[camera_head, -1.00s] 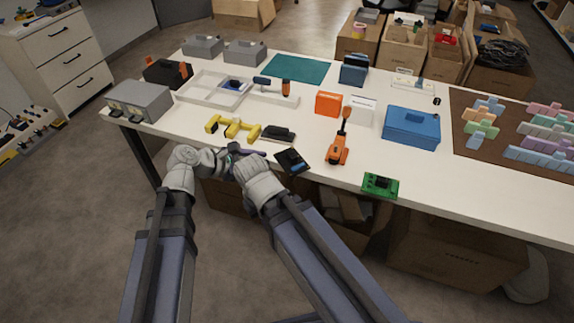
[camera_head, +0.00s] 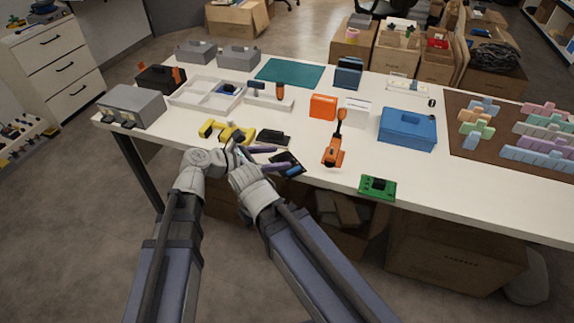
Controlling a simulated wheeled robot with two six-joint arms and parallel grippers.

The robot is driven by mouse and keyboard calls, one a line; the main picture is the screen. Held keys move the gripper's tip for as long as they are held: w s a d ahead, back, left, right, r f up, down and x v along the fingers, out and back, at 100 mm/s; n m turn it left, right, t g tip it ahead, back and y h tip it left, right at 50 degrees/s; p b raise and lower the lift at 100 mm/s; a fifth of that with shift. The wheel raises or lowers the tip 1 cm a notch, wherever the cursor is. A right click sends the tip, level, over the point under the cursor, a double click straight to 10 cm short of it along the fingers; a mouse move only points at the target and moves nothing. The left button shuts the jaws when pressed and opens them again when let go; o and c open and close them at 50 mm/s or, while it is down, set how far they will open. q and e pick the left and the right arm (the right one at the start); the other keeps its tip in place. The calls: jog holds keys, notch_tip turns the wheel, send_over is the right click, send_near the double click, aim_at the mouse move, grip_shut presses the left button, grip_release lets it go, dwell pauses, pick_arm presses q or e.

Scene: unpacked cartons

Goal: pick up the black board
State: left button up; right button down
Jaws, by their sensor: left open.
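The black board (camera_head: 293,161), a flat dark piece with a blue patch, lies near the front edge of the white table. My left gripper (camera_head: 282,158) has its two purple fingers spread and pointing right. The fingertips are at the board's left side. The lower finger overlaps the board in the picture and hides part of it. I cannot tell whether finger and board touch. My right gripper's fingers cannot be made out.
Close behind lie a black block (camera_head: 273,137) and a yellow part (camera_head: 226,132). An orange tool (camera_head: 334,150) and a green circuit board (camera_head: 377,189) lie to the right. The white table (camera_head: 440,180) has free room at front right.

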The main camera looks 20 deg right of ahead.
aim_at(284, 159)
pick_arm(q)
jog(key=b+x, duration=0.1)
jog(key=x, duration=0.3)
jog(key=shift+s+a+f+b, duration=0.1)
jog(key=shift+s+f+b, duration=0.05)
jog(key=shift+f+b, duration=0.25)
jog(key=shift+d, duration=0.3)
grip_shut()
